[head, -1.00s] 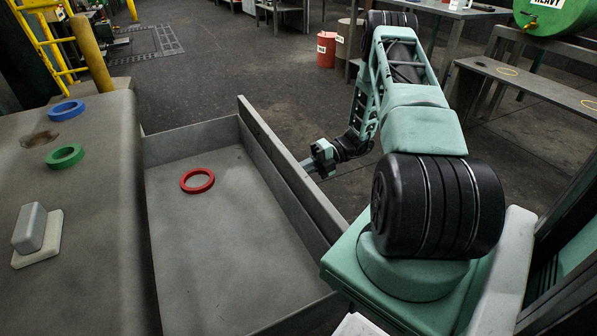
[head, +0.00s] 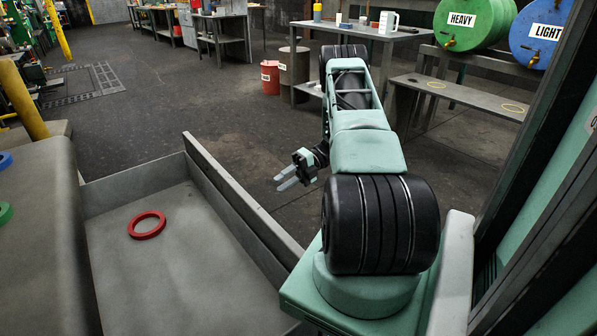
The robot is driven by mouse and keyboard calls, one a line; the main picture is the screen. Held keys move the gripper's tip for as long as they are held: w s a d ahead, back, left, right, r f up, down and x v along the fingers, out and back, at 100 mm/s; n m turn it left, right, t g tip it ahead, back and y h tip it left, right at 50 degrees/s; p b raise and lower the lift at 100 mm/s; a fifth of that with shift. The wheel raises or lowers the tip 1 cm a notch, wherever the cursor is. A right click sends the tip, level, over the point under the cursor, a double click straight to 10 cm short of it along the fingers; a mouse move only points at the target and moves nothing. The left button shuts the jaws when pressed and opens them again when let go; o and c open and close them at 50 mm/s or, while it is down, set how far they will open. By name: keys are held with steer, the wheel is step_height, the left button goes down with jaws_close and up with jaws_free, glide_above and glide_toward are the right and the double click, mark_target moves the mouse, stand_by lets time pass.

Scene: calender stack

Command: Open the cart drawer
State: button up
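The cart drawer (head: 240,205) is pulled out from the grey cart (head: 38,235), and its inside shows. A red ring (head: 147,225) lies flat on the drawer floor. My gripper (head: 286,178) is beyond the drawer's front panel, on its outer side, and looks apart from it. Its two pale fingers show with a gap between them and nothing held. The drawer's handle is not in view; the outer face of the front panel is hidden.
A blue ring (head: 4,160) and a green ring (head: 4,212) sit on the cart top at the left edge. A yellow post (head: 22,98) stands behind the cart. Open floor lies beyond the drawer; a bench (head: 455,95) and drums are farther right.

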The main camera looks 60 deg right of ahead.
steer(key=v, duration=0.6)
steer(key=shift+d, duration=0.1)
stand_by(0.5)
